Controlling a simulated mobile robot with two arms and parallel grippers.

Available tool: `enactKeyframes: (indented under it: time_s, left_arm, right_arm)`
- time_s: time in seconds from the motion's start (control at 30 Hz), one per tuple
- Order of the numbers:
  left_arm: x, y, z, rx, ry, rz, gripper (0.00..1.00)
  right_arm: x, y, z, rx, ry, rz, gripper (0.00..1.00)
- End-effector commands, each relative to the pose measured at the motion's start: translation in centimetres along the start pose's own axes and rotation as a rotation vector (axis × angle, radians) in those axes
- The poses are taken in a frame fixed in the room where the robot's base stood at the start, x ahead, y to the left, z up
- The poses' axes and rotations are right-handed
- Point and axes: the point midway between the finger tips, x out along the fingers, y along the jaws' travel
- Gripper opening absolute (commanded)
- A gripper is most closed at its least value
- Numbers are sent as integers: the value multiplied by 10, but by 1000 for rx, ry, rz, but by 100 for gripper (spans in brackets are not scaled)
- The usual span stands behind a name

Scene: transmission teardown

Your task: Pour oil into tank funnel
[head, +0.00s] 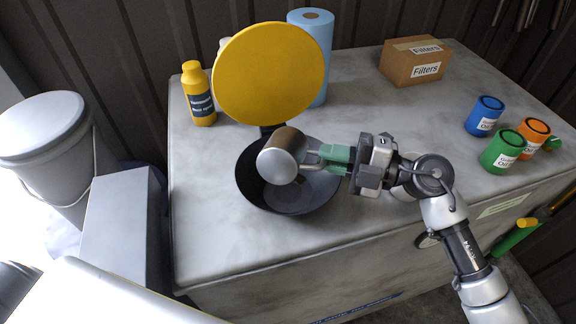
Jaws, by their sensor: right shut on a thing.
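A wide black funnel (258,195) sits near the front left of the workbench. Its round yellow lid (268,75) stands open behind it. My right gripper (325,156) has green fingers and reaches in from the right. It is shut on a metal oil container (281,150), apparently by its handle. The container is tipped on its side over the funnel, its silver end facing the camera. Its mouth is hidden, and I cannot see whether oil flows. My left gripper is not in view.
A yellow bottle (199,94) and blue paper roll (318,30) stand behind the funnel. A Filters box (415,60) is at the back. Blue (484,116), green (502,152) and orange (533,136) cans stand at right. A grey bucket (50,150) is left of the workbench (380,215).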

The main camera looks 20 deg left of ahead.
Motion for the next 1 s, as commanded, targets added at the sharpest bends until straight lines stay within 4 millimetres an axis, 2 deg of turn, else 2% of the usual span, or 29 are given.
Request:
enactKeyframes:
  time_s: [0.9,1.0]
  left_arm:
    - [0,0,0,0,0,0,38]
    - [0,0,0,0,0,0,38]
  right_arm:
    - [-1,4,24,594,-10,4,0]
    - [0,4,24,606,-8,7,0]
